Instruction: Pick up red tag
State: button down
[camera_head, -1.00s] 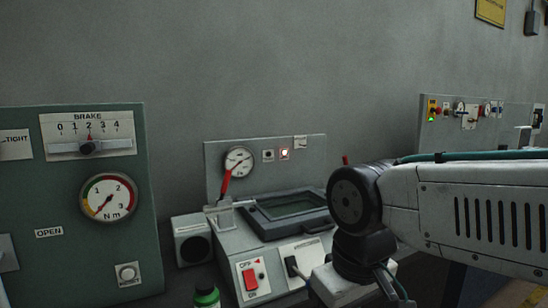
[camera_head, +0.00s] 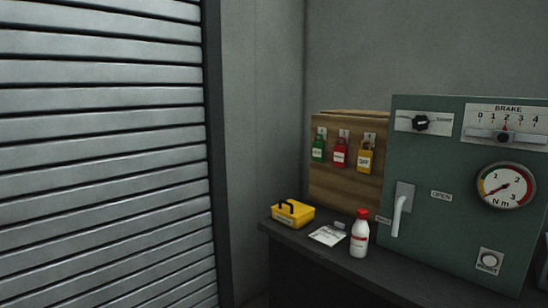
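A red tag (camera_head: 339,153) with a white label hangs on a hook on a wooden board. It is the middle one of three, between a green tag (camera_head: 318,149) on the left and a yellow tag (camera_head: 365,157) on the right. Nothing covers the red tag. My gripper is not in view, so I cannot see where it is relative to the tag.
The wooden board (camera_head: 325,190) stands at the back of a dark bench (camera_head: 310,244). A yellow box (camera_head: 292,213), a paper (camera_head: 327,236) and a red-capped white bottle (camera_head: 359,236) are in front. A green panel (camera_head: 450,210) stands right; a slatted shutter (camera_head: 100,160) fills the left.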

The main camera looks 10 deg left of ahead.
aim_at(340, 152)
jog(key=u, duration=0.35)
jog(key=k, duration=0.6)
jog(key=u, duration=0.55)
jog(key=i, duration=0.65)
jog(key=u, duration=0.45)
jog(key=i, duration=1.65)
jog(key=z, duration=1.4)
jog(key=i, duration=0.6)
jog(key=z, duration=0.65)
